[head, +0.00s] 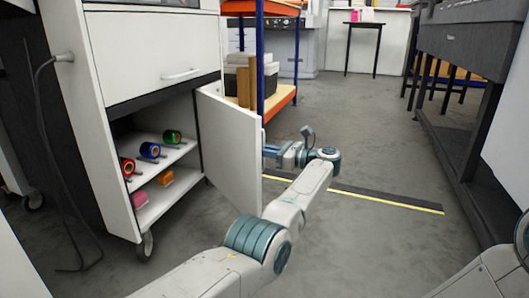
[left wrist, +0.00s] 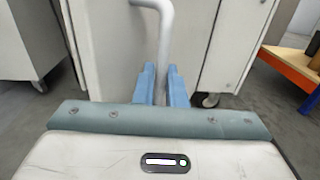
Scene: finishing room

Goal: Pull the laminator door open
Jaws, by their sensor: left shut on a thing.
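The laminator (head: 150,55) is a white wheeled cabinet on the left of the head view. Its lower door (head: 228,150) stands swung well out, and the compartment behind it shows. My left gripper (head: 271,151) is at the door's free edge, on the outer side. In the left wrist view, the blue fingers of the left gripper (left wrist: 165,88) are shut on the white door handle (left wrist: 166,38), an upright bar with a bent top. The door's outer face (left wrist: 108,50) is behind it. My right gripper is out of view.
Coloured rolls (head: 150,150) and small blocks lie on the cabinet's inner shelves (head: 160,205). A blue and orange rack (head: 262,60) stands behind the door. A dark bench (head: 470,50) is at right. The grey floor between is clear, with a black and yellow strip (head: 385,199).

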